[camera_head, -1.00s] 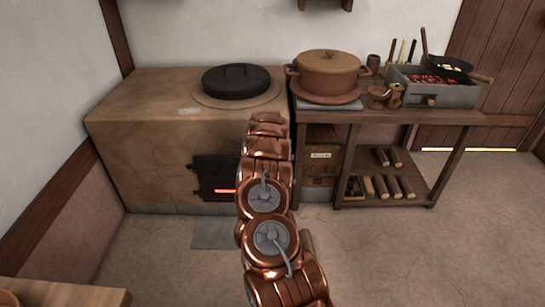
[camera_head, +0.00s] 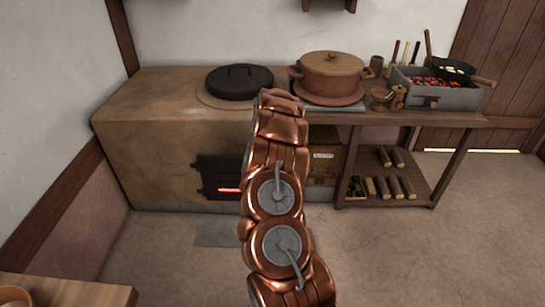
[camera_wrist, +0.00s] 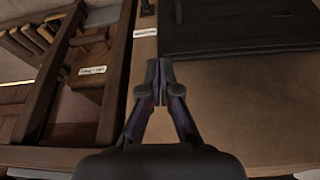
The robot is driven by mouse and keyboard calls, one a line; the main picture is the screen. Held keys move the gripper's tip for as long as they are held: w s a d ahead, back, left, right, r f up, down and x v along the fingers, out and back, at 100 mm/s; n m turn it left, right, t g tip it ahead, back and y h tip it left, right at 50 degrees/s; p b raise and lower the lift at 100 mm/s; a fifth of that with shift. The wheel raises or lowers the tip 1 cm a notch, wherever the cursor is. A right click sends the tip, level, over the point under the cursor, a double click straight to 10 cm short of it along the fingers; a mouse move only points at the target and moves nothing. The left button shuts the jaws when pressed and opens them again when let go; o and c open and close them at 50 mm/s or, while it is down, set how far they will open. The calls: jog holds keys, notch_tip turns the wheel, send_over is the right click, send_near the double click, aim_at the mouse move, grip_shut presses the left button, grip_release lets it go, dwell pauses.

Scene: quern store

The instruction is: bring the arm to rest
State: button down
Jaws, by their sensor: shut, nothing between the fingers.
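My copper arm (camera_head: 272,200) rises from the bottom middle of the head view, in front of the clay stove. My gripper is hidden there behind the arm's links. In the wrist view my gripper (camera_wrist: 159,72) shows with its two fingertips together and nothing between them. Beyond it lie the brown stove front (camera_wrist: 230,105) and its dark fire door (camera_wrist: 240,28).
The stove (camera_head: 150,130) carries a black lidded pan (camera_head: 239,82). The wooden table (camera_head: 425,119) at right bears a clay pot (camera_head: 330,72) and a brazier with glowing coals (camera_head: 440,92). Logs (camera_head: 395,187) lie below. A wooden top (camera_head: 75,290) stands at lower left. Floor is clear at right.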

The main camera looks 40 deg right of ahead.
jog(key=shift+s+r, duration=0.1)
jog(key=shift+r, duration=0.15)
jog(key=w+a+r+n+y, duration=0.15)
jog(key=a+r, duration=0.25)
jog(key=a, duration=0.5)
jog(key=a+r+n+y, duration=0.1)
jog(key=a+r+n, duration=0.1)
jog(key=a+r, duration=0.5)
jog(key=s+a+r+n+g+y, duration=0.1)
jog(key=s+a+r, duration=0.15)
jog(key=a, duration=0.55)
jog(key=s+a+r+n, duration=0.2)
jog(key=s+a, duration=0.2)
jog(key=a, duration=0.4)
jog(key=s+a+r+n+g, duration=0.2)
jog(key=s+a+r, duration=0.2)
jog(key=s+a, duration=0.85)
jog(key=s+a+n+g, duration=0.2)
jog(key=s+a, duration=0.1)
jog(key=s, duration=1.8)
notch_tip(320, 180, up, 25)
jog(key=s+p, duration=0.2)
jog(key=p, duration=2.1)
jog(key=shift+d+t, duration=0.2)
jog(key=shift+t, duration=0.1)
